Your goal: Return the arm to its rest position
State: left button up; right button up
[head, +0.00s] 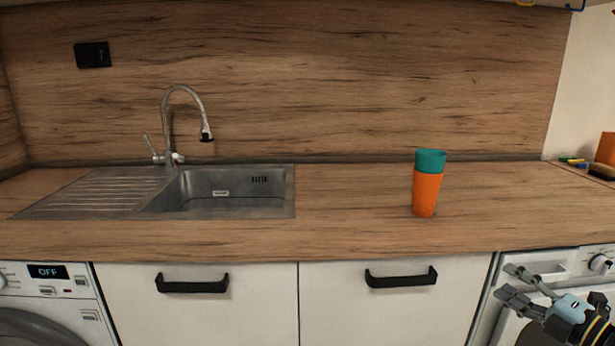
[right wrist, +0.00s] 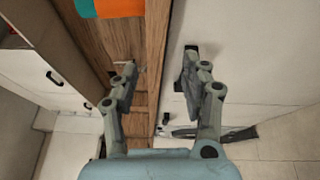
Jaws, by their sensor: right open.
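My right gripper (head: 508,281) is in the lower right of the head view, in front of the cabinet fronts and below the counter's front edge. Its two fingers are apart with nothing between them; the right wrist view shows the same open, empty fingers (right wrist: 160,66). An orange cup (head: 426,194) stands upright on the counter, with a teal cup (head: 431,160) at its top. They are well apart from the gripper. Parts of the orange cup (right wrist: 121,7) and the teal cup (right wrist: 85,8) show at the top edge of the right wrist view. My left gripper is not in view.
The wooden counter (head: 350,232) is clear around the cups. A steel sink (head: 225,190) with a tall faucet (head: 168,120) is at the left. Black handles (head: 401,277) stick out from the white cabinet doors. A white appliance (head: 545,265) is behind my right gripper.

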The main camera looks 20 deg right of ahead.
jog(key=s+a+f+m+g+h+b, duration=0.15)
jog(key=s+a+f+m, duration=0.35)
jog(key=f, duration=0.5)
jog(key=s+a+f+m+g+h, duration=0.1)
jog(key=s+a+f+m+g, duration=0.15)
jog(key=s+f, duration=0.6)
jog(key=s+a+f+m+g+h+b, duration=0.1)
jog(key=s+a+f+m+g, duration=0.3)
jog(key=f, duration=0.7)
jog(key=s+a+f+m+g, duration=0.3)
jog(key=s+a+f, duration=0.1)
jog(key=s, duration=0.4)
jog(key=s+a+f+m+g, duration=0.3)
jog(key=s+a+f, duration=0.1)
jog(key=s, duration=0.5)
jog(key=s+a+f+m+g+b, duration=0.1)
jog(key=s+a+f+m+g, duration=0.2)
jog(key=s, duration=0.6)
notch_tip(320, 180, down, 2)
jog(key=shift+a+f, duration=0.1)
jog(key=shift+a, duration=0.35)
jog(key=shift+m, duration=0.25)
jog(key=shift+c, duration=0.8)
